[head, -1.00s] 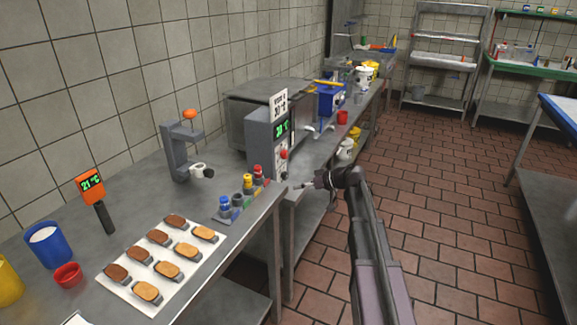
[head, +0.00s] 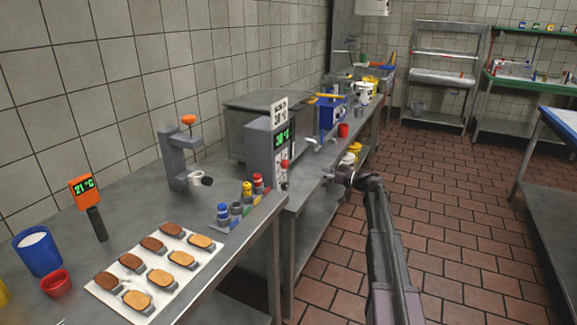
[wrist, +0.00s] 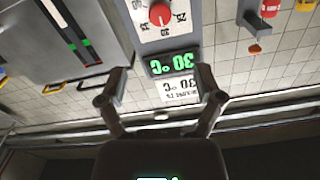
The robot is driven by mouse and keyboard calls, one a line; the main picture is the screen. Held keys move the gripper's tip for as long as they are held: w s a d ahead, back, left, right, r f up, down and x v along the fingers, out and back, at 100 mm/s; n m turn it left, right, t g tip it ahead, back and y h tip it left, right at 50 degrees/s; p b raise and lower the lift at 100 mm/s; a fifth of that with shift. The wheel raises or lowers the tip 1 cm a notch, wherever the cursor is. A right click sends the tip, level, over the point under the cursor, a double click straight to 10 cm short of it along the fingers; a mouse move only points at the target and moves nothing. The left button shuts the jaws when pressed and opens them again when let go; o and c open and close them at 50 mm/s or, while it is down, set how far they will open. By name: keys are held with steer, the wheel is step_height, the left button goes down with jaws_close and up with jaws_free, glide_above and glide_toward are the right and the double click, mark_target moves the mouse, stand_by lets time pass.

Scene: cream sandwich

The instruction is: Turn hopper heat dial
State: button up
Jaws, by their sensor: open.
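The grey control box (head: 258,150) stands at the edge of the metal counter, with a green display (head: 283,138) reading about 30 °C. A red dial (head: 284,164) sits below that display. In the wrist view, which is upside down, the red dial (wrist: 160,14) lies at the top on a white scale plate, and the display (wrist: 172,63) shows between my fingers. My gripper (wrist: 161,72) is open and empty, apart from the dial. In the head view my gripper (head: 338,177) is right of the box, beyond the counter edge.
A white tray (head: 205,258) of several bread pieces lies on the near counter. Coloured bottles (head: 247,190) stand close before the box. A grey clamp-like stand (head: 175,160) is behind them. The tiled floor (head: 440,190) to the right is clear.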

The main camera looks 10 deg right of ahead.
mark_target(287, 164)
steer(key=x, duration=1.3)
steer(key=shift+w+a, duration=0.25)
steer(key=shift+a, duration=0.05)
steer(key=c, duration=1.2)
